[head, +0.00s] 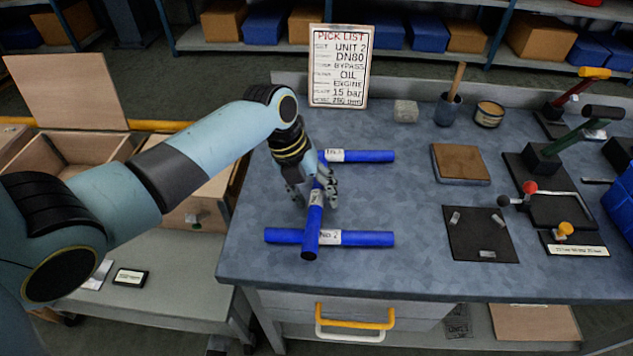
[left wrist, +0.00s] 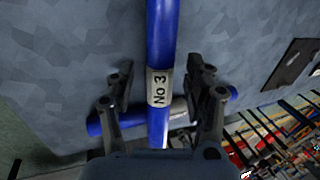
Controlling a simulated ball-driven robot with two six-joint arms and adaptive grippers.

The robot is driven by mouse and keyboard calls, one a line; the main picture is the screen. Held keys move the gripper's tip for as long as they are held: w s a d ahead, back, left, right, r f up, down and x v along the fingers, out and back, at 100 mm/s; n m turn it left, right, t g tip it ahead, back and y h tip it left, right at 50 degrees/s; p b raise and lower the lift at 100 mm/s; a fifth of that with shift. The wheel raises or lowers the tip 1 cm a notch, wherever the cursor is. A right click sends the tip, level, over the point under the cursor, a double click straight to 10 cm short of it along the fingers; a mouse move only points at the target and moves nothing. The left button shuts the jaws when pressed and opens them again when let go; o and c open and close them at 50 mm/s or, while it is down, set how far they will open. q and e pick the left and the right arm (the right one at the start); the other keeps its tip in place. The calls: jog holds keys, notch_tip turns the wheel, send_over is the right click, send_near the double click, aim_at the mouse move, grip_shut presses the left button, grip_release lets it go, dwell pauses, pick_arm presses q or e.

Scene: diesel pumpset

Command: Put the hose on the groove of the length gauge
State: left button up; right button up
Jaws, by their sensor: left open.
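Three blue hoses with white labels lie on the grey-blue bench. The hose marked No 3 (head: 313,223) runs front to back across the hose marked No 2 (head: 362,238); another hose (head: 366,156) lies behind. My left gripper (head: 312,194) is open over hose No 3. In the left wrist view, hose No 3 (left wrist: 161,35) passes between the spread fingers (left wrist: 158,100), with a crossing hose (left wrist: 101,129) beyond. I cannot tell for sure which fixture is the length gauge; a black fixture with a white-labelled front (head: 575,248) stands at right. My right gripper is out of view.
A pick list sign (head: 338,65) stands at the back. A brown-topped block (head: 460,164), a dark mat with small metal pieces (head: 481,236), a cup (head: 447,110), a tin (head: 489,114) and a green-armed tool (head: 560,145) occupy the right side. The bench's front strip is clear.

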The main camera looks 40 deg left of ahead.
pick_arm(q)
grip_shut()
jog(key=shift+r, duration=0.1)
dwell(0.3)
